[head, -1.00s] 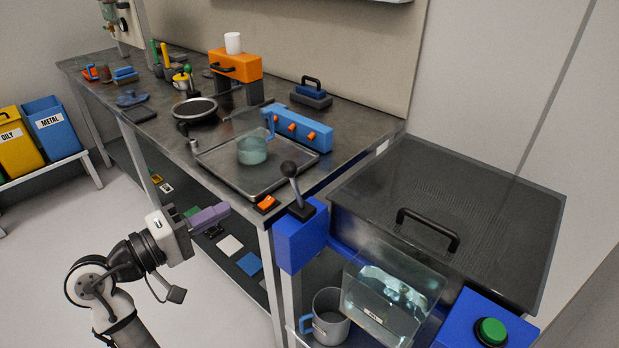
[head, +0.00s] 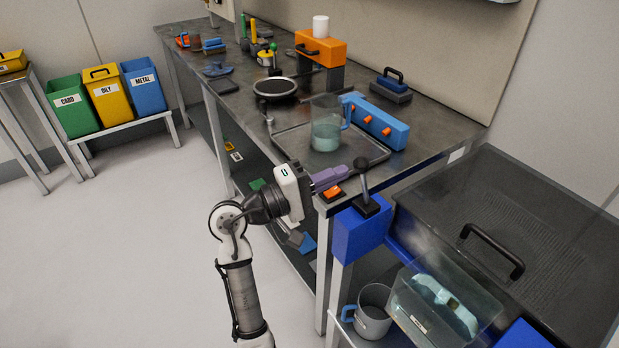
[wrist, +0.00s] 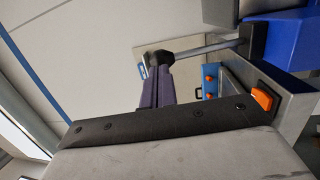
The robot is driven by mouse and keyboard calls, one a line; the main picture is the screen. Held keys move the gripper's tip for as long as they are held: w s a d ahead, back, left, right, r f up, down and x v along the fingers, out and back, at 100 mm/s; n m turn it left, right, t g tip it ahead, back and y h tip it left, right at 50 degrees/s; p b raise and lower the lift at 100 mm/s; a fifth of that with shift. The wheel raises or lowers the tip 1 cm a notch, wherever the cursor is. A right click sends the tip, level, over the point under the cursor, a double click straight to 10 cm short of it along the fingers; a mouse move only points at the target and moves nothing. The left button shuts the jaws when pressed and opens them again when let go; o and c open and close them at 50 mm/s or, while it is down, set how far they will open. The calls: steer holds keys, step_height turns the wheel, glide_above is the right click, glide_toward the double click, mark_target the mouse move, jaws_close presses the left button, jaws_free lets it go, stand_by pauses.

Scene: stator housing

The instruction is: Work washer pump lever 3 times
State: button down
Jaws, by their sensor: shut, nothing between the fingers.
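The pump lever (head: 364,185) is a grey rod with a dark round knob (head: 361,164). It rises almost upright from a black mount on a blue box (head: 361,232) at the bench's near corner. My gripper (head: 348,177) has purple fingers, shut and empty, with the tips just left of the lever below its knob. In the wrist view the lever rod (wrist: 208,48) runs from its mount to the knob (wrist: 159,59), which sits at the ends of my fingers (wrist: 157,84). I cannot tell whether they touch.
An orange switch (head: 334,194) sits on the bench corner beside my fingers. A tray (head: 365,154) holds a clear jug (head: 327,125), with a blue switch block (head: 378,122) behind. A dark lidded tank (head: 520,220), a clear container (head: 445,305) and a grey mug (head: 373,312) stand right and below.

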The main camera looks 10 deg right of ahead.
mark_target(355, 161)
steer(key=shift+w+d, duration=0.15)
steer(key=shift+d, duration=0.55)
steer(key=shift+w+d+r+p, duration=0.15)
steer(key=shift+r+p, duration=0.3)
steer(key=shift+p, duration=0.3)
steer(key=shift+w+d+r+y+p, duration=0.1)
steer(key=shift+d+r+y+p, duration=0.4)
steer(key=shift+p, duration=0.6)
steer(key=shift+p+x, duration=0.55)
steer(key=shift+x, duration=0.6)
steer(key=shift+w, duration=0.15)
steer(key=shift+a+r, duration=0.1)
